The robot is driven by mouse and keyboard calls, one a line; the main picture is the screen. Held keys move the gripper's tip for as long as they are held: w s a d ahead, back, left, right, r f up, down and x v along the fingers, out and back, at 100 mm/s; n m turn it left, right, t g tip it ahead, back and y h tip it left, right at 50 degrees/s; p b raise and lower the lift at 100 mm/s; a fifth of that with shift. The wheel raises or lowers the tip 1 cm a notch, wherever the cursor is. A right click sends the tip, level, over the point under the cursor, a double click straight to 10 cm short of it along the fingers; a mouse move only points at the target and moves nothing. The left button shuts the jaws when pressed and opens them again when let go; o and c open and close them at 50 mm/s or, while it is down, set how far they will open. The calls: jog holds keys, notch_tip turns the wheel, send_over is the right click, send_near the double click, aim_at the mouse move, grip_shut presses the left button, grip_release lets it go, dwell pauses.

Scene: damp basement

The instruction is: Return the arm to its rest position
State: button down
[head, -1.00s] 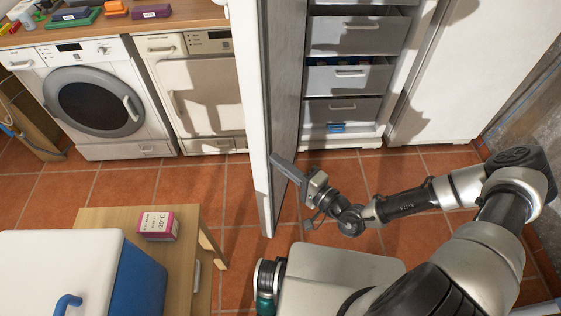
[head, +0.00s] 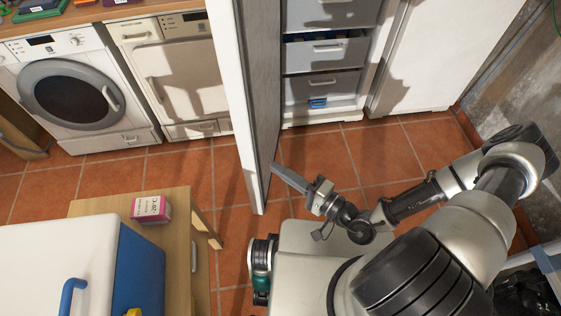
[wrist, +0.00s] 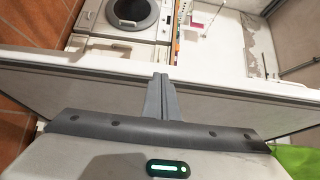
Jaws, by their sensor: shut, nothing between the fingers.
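My gripper (head: 290,179) is at the end of my bent arm, low in front of the open freezer, with its tip close to the edge of the open door (head: 247,110). In the head view I cannot tell whether it touches the door. In the wrist view the two grey fingers of my gripper (wrist: 161,98) are together with nothing between them. The door's long edge (wrist: 200,78) runs across the wrist view behind the fingers.
The freezer drawers (head: 322,85) stand behind my arm. A washing machine (head: 75,95) and a second white appliance (head: 172,80) stand at the left. A wooden table (head: 195,210) carries a pink-and-white box (head: 151,209). A white-and-blue cooler (head: 60,265) is at front left. Tiled floor lies between.

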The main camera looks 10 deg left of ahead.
dwell(0.5)
jog(key=s+d+r+n+g+h, duration=0.15)
jog(key=d+r+h, duration=0.4)
jog(key=r, duration=0.65)
jog(key=s+d+r+n+g+h, duration=0.1)
jog(key=s+d+r+n+h, duration=0.35)
jog(key=r, duration=0.75)
jog(key=s+d+r+g+h, duration=0.1)
jog(key=d+r+h, duration=0.4)
jog(key=d+r, duration=0.55)
notch_tip(320, 180, up, 16)
jog(key=a+p, duration=0.2)
jog(key=p, duration=1.2)
jog(key=shift+w, duration=0.25)
jog(key=shift+f, duration=0.1)
